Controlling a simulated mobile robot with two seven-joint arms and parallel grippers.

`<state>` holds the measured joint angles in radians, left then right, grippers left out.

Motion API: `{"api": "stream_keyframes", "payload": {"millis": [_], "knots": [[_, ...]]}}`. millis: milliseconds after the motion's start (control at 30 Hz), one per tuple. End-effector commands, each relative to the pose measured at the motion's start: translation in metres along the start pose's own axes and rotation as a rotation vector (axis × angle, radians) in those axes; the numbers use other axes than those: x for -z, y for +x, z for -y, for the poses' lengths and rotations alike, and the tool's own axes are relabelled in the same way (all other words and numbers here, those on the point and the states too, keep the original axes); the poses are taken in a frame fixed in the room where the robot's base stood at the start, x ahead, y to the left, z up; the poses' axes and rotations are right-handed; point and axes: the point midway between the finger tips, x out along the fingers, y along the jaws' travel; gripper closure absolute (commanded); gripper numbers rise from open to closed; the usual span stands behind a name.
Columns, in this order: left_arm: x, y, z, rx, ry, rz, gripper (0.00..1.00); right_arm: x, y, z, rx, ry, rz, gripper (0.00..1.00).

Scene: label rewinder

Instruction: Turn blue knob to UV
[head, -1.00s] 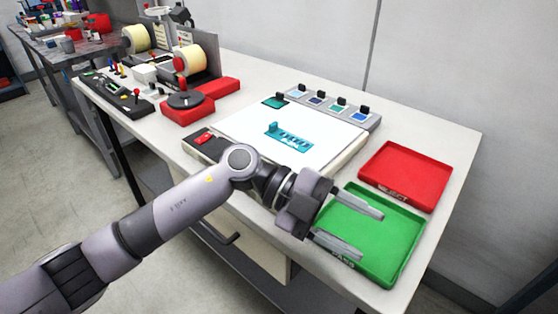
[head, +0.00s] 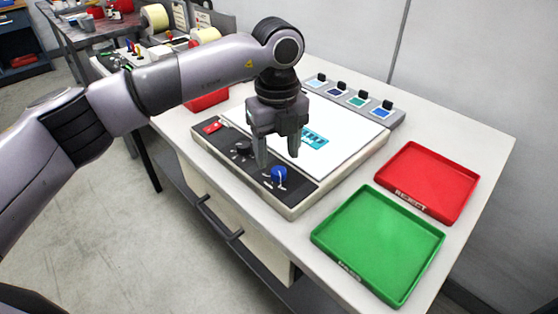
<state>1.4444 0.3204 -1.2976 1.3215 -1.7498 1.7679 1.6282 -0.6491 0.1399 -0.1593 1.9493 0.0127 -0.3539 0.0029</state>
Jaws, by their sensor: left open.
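The blue knob (head: 279,174) sits on the dark front control strip of the light box (head: 325,188), with a pale pointer mark on it. The labels around it are too small to read. My left gripper (head: 277,162) points down just above and behind the knob, with its fingers apart and nothing between them. The left finger comes down beside a black knob (head: 243,147) and the blue knob. I cannot tell whether a finger touches the blue knob. My right gripper is not in view.
A red switch (head: 212,127) is at the strip's left end. A teal label strip (head: 314,138) lies on the white panel. A green tray (head: 378,240) and a red tray (head: 428,180) stand to the right. Several stamp-like pieces stand behind.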

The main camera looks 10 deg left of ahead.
Motion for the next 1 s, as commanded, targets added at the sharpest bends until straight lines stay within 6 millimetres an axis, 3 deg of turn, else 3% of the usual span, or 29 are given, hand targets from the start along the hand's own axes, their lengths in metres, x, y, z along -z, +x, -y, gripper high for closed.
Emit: {"api": "stream_keyframes", "payload": {"millis": [233, 567, 600, 767, 1000], "knots": [[0.001, 0.032, 0.000, 0.000, 0.001, -0.002, 0.43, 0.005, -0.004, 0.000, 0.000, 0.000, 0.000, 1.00], [0.001, 0.039, 0.001, 0.002, 0.002, -0.002, 0.43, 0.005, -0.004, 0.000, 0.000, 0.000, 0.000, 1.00], [0.001, 0.039, 0.001, 0.002, 0.002, -0.002, 0.46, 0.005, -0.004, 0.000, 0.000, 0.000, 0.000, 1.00], [0.001, 0.039, 0.001, 0.003, 0.003, -0.002, 0.99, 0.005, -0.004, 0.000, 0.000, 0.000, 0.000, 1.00], [0.001, 0.039, 0.001, 0.003, 0.012, -0.002, 0.99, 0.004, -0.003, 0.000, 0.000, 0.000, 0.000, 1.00]]}}
